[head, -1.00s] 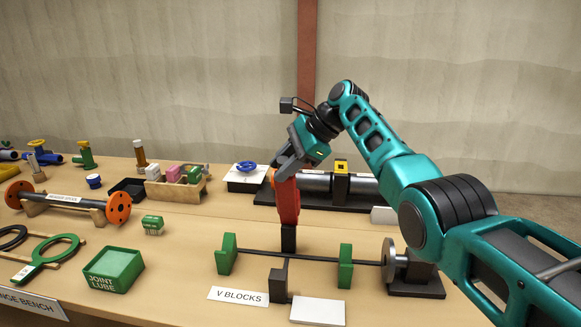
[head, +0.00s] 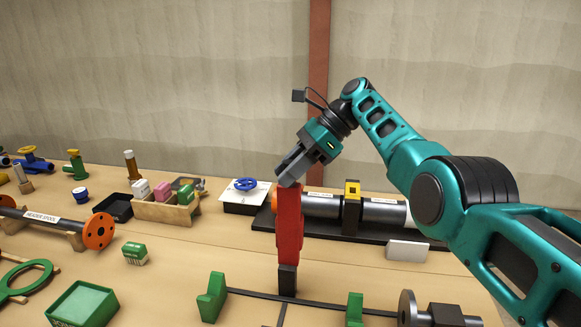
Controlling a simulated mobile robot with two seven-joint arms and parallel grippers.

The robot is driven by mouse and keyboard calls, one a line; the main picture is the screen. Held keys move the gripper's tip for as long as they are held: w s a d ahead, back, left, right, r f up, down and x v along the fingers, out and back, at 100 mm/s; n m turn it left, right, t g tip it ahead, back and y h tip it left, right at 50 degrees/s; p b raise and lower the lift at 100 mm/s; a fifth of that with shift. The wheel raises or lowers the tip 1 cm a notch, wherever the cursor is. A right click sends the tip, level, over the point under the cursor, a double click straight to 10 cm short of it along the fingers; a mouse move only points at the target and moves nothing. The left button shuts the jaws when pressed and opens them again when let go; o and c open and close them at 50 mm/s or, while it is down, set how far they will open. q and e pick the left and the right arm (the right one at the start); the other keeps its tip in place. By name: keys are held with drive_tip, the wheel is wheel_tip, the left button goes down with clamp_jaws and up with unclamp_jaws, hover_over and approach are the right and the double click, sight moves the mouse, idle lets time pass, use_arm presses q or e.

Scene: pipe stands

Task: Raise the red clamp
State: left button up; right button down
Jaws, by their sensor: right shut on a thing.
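The red clamp (head: 289,228) stands upright near the middle of the head view, with a black lower part (head: 287,280). My right gripper (head: 290,178) is shut on the top of the red clamp, reaching in from the upper right. The black foot of the clamp shows right at the dark bar on the bench; I cannot tell whether it touches or hangs just above. My left gripper is not in view.
Green V blocks (head: 212,298) stand at the front. Behind the clamp lies a grey pipe with a yellow-and-black clamp (head: 352,200). A blue-wheeled valve (head: 245,184) and a wooden rack (head: 167,210) are at the back left. A white block (head: 407,250) lies to the right.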

drive_tip(key=shift+f, duration=0.4)
drive_tip(key=c, duration=0.9)
unclamp_jaws()
drive_tip(key=shift+s, duration=0.1)
drive_tip(key=shift+r, duration=0.1)
